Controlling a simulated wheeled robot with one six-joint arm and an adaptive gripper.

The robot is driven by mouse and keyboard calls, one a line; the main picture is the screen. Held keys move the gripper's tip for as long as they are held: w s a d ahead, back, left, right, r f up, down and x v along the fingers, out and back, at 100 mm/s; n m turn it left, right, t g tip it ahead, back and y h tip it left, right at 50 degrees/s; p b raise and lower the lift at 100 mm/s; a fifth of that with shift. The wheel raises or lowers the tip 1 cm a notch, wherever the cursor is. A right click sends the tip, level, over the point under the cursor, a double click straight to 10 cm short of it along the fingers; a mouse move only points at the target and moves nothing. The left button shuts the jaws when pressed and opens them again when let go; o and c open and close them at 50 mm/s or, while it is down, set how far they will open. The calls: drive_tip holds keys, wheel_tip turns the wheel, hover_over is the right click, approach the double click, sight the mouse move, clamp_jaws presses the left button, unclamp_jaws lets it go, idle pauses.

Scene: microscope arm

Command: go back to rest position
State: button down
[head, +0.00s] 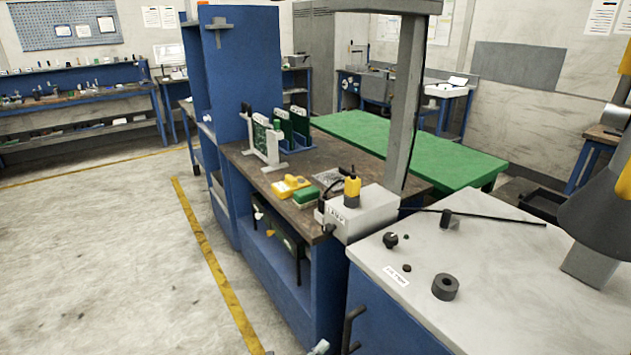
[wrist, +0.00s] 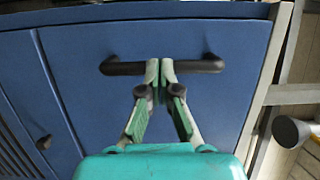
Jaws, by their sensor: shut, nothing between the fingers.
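My gripper (wrist: 159,72) shows in the wrist view with its two grey and green fingers together at the tips and nothing between them. The tips overlap the middle of a black bar handle (wrist: 122,68) on a blue cabinet front (wrist: 88,105). I cannot tell whether they touch the handle. In the head view a black handle (head: 352,328) shows on the blue cabinet with the pale top (head: 500,270). I cannot make out my gripper clearly in the head view.
A blue workbench (head: 285,265) with green boards (head: 300,125) and a yellow block (head: 290,186) stands beside the cabinet. A grey post (head: 405,100) rises behind it. A dark grey conical part (head: 598,212) overhangs at right. Open floor (head: 110,250) lies at left.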

drive_tip(key=s+d+n+t+y, duration=0.35)
drive_tip(key=s+d+n, duration=0.35)
drive_tip(key=s, duration=0.5)
drive_tip(key=s+d+n+t+y, duration=0.3)
drive_tip(key=s+d+n+y, duration=0.15)
drive_tip(key=s+d, duration=0.5)
drive_tip(key=s+r+n+g+y, duration=0.1)
drive_tip(key=s+r+n, duration=0.3)
drive_tip(key=s, duration=0.6)
drive_tip(key=s+r+n+g+y, duration=0.1)
drive_tip(key=s+r+n+g, duration=0.1)
drive_tip(key=s+r+n, duration=0.3)
drive_tip(key=s+r+n+g+y, duration=0.2)
drive_tip(key=s+r+n, duration=0.3)
drive_tip(key=s+r, duration=0.4)
drive_tip(key=f+v, duration=0.1)
drive_tip(key=v, duration=0.5)
drive_tip(key=shift+s+f, duration=0.2)
drive_tip(key=shift+s, duration=0.05)
